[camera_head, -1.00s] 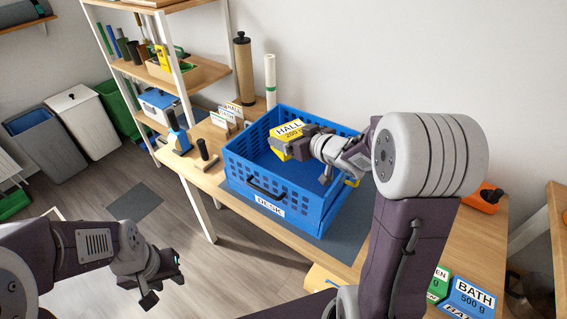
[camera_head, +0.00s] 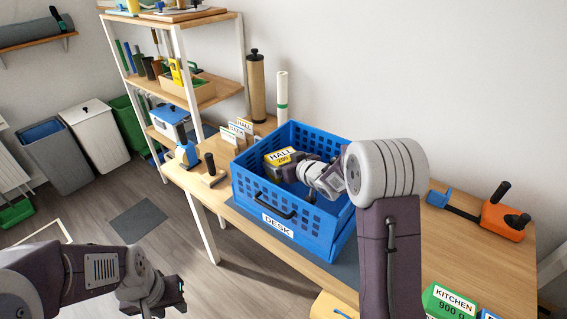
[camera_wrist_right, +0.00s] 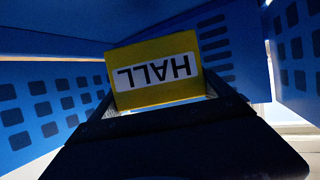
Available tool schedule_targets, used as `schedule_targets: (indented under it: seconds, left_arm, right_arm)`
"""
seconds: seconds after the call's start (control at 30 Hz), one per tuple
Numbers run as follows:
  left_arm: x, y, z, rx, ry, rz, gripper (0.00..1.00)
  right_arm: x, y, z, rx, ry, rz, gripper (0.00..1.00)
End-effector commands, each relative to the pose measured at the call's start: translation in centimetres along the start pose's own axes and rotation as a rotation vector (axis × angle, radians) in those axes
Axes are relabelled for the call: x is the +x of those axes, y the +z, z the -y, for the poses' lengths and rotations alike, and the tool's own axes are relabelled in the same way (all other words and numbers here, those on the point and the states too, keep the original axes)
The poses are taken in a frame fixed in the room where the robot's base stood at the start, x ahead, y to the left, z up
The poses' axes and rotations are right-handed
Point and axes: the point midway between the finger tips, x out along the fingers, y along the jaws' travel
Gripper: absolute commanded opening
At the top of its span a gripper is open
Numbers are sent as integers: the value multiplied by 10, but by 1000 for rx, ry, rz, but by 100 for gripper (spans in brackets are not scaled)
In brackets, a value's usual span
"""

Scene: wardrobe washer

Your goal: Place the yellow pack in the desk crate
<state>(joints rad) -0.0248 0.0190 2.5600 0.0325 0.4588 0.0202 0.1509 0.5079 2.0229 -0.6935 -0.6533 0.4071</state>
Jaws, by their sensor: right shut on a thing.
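The yellow pack labelled HALL (camera_head: 279,157) is inside the blue desk crate (camera_head: 262,222), below the level of its rim. My right gripper (camera_head: 288,168) reaches down into the crate and is shut on the pack. In the right wrist view the yellow pack (camera_wrist_right: 155,72) sits between the fingers, with the crate's slotted walls (camera_wrist_right: 45,100) around it. Whether the pack touches the crate floor cannot be told. My left gripper (camera_head: 168,300) is low at the left, off the table, and its jaw state is unclear.
The crate stands on a grey mat on the wooden table (camera_head: 400,262). A green KITCHEN pack (camera_head: 447,303) and an orange tool (camera_head: 505,218) lie to the right. A stamp-like tool (camera_head: 211,168), card holders and a tan roll (camera_head: 257,88) stand left and behind.

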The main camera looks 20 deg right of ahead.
Motion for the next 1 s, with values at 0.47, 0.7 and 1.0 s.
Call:
schedule_targets:
  seconds: [0.47, 0.7, 1.0]
  left_arm:
    - [8, 1, 0, 0, 0, 0, 36]
    - [8, 1, 0, 0, 0, 0, 36]
    - [-7, -1, 0, 0, 0, 0, 36]
  right_arm:
    - [4, 10, 0, 0, 0, -2, 41]
    - [4, 10, 0, 0, 0, 0, 100]
    - [-27, -3, -1, 1, 3, 0, 100]
